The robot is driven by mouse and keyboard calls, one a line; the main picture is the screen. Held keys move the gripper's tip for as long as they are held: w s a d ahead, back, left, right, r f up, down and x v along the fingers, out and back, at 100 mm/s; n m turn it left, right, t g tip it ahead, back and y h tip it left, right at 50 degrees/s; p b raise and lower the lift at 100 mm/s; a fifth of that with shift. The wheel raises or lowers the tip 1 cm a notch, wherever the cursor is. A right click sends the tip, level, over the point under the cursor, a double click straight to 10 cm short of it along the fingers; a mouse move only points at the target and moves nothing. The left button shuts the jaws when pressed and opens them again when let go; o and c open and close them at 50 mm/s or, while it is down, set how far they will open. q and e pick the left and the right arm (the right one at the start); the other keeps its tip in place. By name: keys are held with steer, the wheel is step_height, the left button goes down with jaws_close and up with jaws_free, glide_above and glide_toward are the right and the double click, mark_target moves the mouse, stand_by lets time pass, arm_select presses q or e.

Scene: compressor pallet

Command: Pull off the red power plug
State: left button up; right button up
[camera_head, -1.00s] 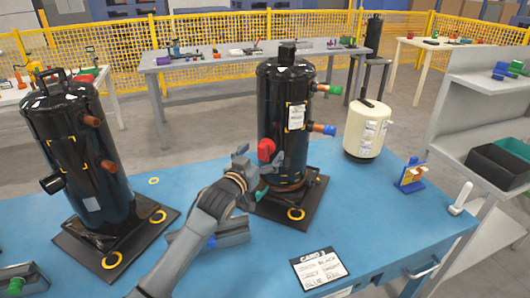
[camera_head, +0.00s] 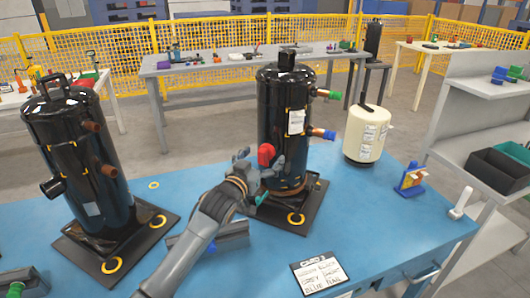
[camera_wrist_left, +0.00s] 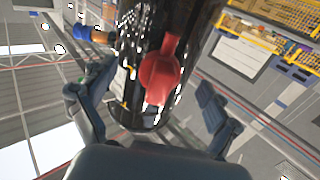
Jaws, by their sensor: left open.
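The red power plug (camera_head: 266,154) sits on the left side of the black compressor (camera_head: 284,115) in the middle of the blue table. In the left wrist view the red plug (camera_wrist_left: 160,72) shows in front of the black body, between the two fingers. My left gripper (camera_head: 260,172) is open at the plug, with its fingers apart on either side. In the left wrist view its fingers (camera_wrist_left: 152,112) are spread wide, and I see no contact with the plug. My right gripper is out of view.
A second black compressor (camera_head: 75,150) stands on the left. A cream tank (camera_head: 365,135) stands right of the middle compressor. A label card (camera_head: 319,274) lies at the front, and a small yellow and blue holder (camera_head: 411,178) stands at the right. The right front of the table is mostly clear.

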mark_target(261, 159)
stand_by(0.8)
arm_select(q)
steer(key=shift+c, duration=0.4)
jaws_close()
steer(key=shift+s+a+p, duration=0.1)
steer(key=shift+s+p, duration=0.15)
steer(key=shift+p, duration=0.35)
steer(key=shift+s+a+r+p, duration=0.1)
steer(key=shift+s+a+p, duration=0.2)
steer(key=shift+s, duration=0.15)
steer(key=shift+p+v, duration=1.65)
steer(key=shift+v, duration=0.55)
